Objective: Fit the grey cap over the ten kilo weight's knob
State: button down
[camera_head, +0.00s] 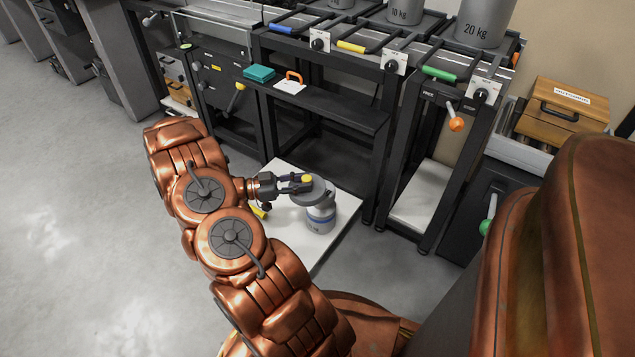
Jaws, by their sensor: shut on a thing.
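My gripper (296,184) reaches in from the left over a low white platform and is shut at the top of a grey, round, disc-like piece (325,196), which looks like the grey cap. A small yellow part (307,178) shows at the fingertips. A weight marked 10 kg (402,14) stands on the rack at the back.
A weight marked 20 kg (481,24) stands on the rack's right end. A yellow object (259,212) lies by the platform's left side. A dark bench (335,110) with a teal box (259,73) stands behind. A wooden case (562,110) is at right. Floor at left is clear.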

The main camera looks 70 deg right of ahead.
aim_at(316, 179)
jog(key=d, duration=0.2)
jog(key=s+d+b, duration=0.1)
jog(key=d, duration=0.1)
jog(key=s+d+b, duration=0.1)
jog(key=d, duration=0.1)
jog(key=shift+s+d+f, duration=0.15)
jog(key=shift+f, duration=0.15)
jog(key=shift+f+b, duration=1.05)
jog(key=shift+f, duration=0.7)
jog(key=shift+f+p, duration=0.35)
jog(key=shift+f, duration=0.25)
jog(key=c, duration=0.9)
grip_release()
jog(key=shift+r, duration=0.15)
jog(key=shift+r+b, duration=0.3)
jog(key=shift+r, duration=0.25)
jog(key=shift+p+v, duration=2.35)
jog(key=shift+v, duration=3.7)
